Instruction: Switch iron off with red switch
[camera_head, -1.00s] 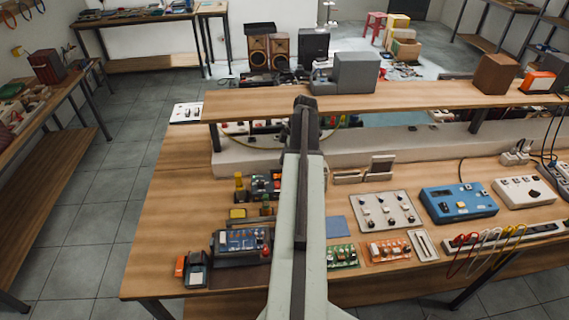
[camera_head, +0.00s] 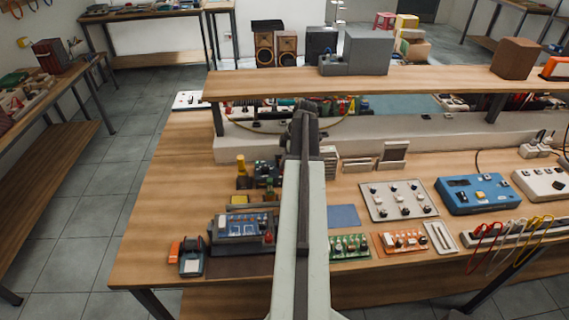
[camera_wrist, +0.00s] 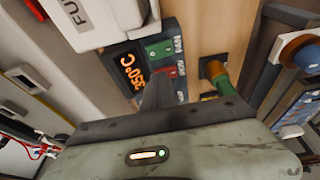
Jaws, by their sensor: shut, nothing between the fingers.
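In the wrist view, a dark panel with a lit orange 350°C display (camera_wrist: 132,72) lies just beyond my gripper (camera_wrist: 158,88). Beside the display are a green switch (camera_wrist: 159,49) and, nearer to me, a red switch (camera_wrist: 165,72). My shut fingers are dark and narrow, and their tip overlaps the panel near the red switch and partly covers this area. I cannot tell whether they touch it. In the head view my gripper (camera_head: 304,112) reaches over the workbench (camera_head: 165,215); my arm hides the panel there. The iron itself is not clearly visible.
A white box marked FU (camera_wrist: 88,18) stands close beside the display. A raised shelf (camera_head: 400,82) runs behind my gripper.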

